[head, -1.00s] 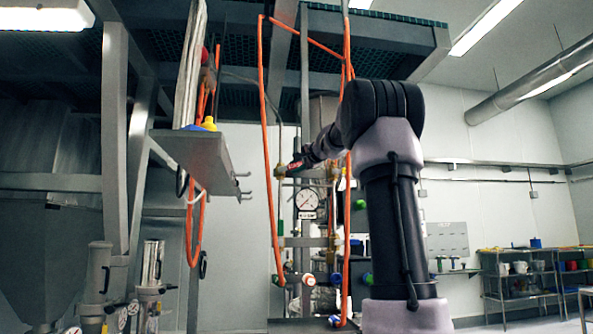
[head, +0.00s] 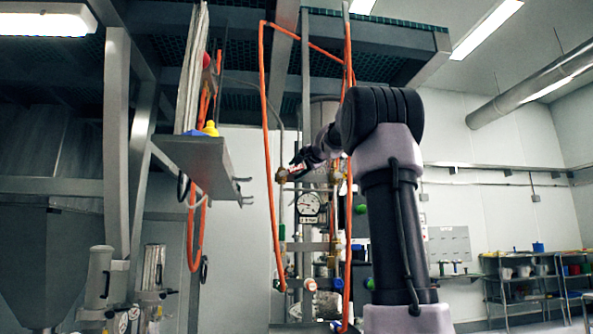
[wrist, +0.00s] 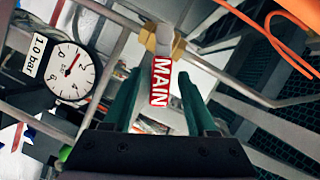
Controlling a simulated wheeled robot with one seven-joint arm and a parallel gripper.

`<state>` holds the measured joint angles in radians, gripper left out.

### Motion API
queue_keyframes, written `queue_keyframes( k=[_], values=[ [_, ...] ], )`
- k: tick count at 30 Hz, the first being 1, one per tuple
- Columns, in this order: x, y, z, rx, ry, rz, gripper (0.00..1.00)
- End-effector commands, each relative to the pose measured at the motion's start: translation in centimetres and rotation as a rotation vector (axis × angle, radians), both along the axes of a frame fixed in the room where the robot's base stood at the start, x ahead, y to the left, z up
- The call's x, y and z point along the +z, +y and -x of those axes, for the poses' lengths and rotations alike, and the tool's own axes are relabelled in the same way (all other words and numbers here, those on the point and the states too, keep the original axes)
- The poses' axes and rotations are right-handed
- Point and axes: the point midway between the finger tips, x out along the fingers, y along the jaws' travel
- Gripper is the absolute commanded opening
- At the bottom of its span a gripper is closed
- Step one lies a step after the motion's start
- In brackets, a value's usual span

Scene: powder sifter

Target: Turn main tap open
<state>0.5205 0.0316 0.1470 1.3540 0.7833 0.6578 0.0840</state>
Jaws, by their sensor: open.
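The main tap has a red lever with a white "MAIN" label (wrist: 160,82) and a brass body (wrist: 162,42) in the wrist view. The lever stands between the two green fingers of my gripper (wrist: 157,88), with a visible gap on each side. The gripper is open. In the head view my gripper (head: 303,166) is at the tap on the left of the pipe stand, and the lever is too small there to read clearly.
A round pressure gauge (head: 309,204) hangs just below the tap; it also shows in the wrist view (wrist: 70,68), labelled 1.0 bar. Orange hoses (head: 267,110) run close on both sides. A grey shelf (head: 200,160) juts out at the left.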

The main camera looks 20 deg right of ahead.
Motion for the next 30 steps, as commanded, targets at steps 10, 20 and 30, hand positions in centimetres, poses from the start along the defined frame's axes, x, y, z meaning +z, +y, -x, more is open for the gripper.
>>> queue_keyframes(
  k=[10, 20, 30],
  values=[
    [0.9, -0.4, 5.3, -0.001, -0.002, 0.000, 0.57],
    [1.5, -0.9, 10.1, -0.001, 0.000, 0.001, 0.57],
    [1.6, -0.9, 10.6, 0.001, 0.000, 0.000, 0.57]
  ],
)
